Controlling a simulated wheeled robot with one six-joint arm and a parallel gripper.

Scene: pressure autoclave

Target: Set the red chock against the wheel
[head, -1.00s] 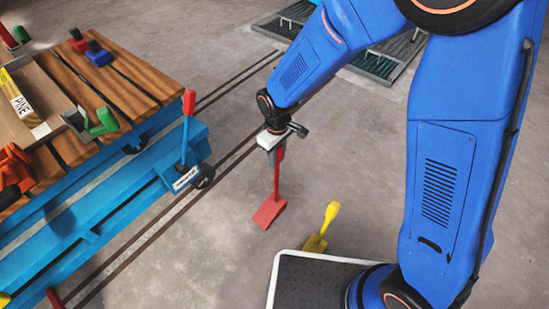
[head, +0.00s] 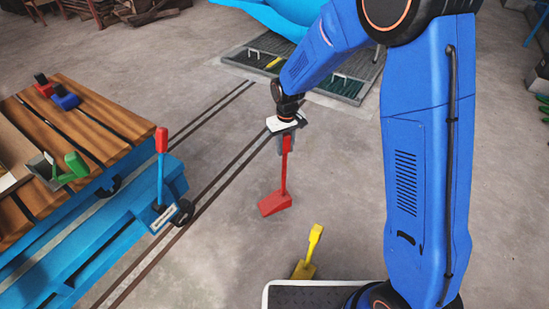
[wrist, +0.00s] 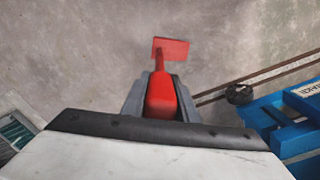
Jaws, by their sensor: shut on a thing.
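The red chock (head: 275,204) has a wedge foot and an upright handle. My gripper (head: 286,145) is shut on the top of that handle, and the wedge hangs below it over the concrete floor. In the wrist view the handle sits between the two grey fingers of my gripper (wrist: 160,100), with the chock's foot (wrist: 171,48) beyond. The small dark wheel (head: 183,212) is at the near corner of the blue cart (head: 120,215), left of the chock and apart from it. The wheel also shows in the wrist view (wrist: 239,94).
A yellow chock (head: 305,268) stands on the floor beside my base. Dark rail lines (head: 205,185) run along the floor by the cart. A red-topped lever (head: 161,140) rises from the cart's corner. Floor grates (head: 330,80) lie at the back. Floor between chock and cart is clear.

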